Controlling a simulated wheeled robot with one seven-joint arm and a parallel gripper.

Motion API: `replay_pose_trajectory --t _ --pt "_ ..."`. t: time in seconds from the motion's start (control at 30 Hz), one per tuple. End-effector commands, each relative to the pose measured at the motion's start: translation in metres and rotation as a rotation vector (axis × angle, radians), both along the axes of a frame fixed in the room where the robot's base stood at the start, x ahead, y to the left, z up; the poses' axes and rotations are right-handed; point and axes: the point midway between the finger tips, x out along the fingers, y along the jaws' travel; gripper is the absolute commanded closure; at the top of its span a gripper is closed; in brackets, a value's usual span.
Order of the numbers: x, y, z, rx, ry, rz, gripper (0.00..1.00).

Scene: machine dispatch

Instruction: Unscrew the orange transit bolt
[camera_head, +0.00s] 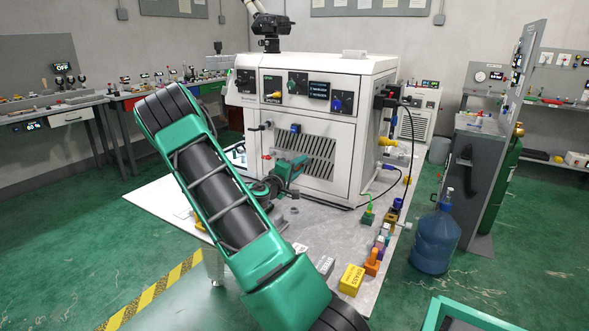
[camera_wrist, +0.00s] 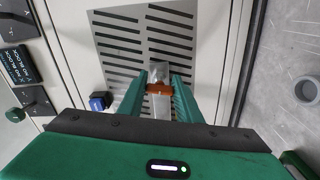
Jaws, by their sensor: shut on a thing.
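The orange bolt (camera_wrist: 159,88) shows in the wrist view between my two green fingers, in front of the slotted vent panel (camera_wrist: 118,38) of the white machine. My gripper (camera_wrist: 160,84) is shut on it. A pale grey piece lies in line with the bolt between the fingers. I cannot tell how far the bolt is turned in or whether it is free of the machine. The bolt cannot be made out there.
A blue water bottle (camera_head: 435,240) stands to the right. A blue knob (camera_wrist: 98,102) is left of my fingers.

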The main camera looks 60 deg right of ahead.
Motion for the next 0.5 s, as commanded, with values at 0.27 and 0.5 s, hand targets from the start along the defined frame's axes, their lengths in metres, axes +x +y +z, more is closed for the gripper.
replay_pose_trajectory --t 0.27,0.5 --pt "0.0042 0.0011 0.0001 -0.007 0.078 0.009 0.87" --pt "0.0041 0.0012 0.0000 -0.010 0.114 0.009 0.87"
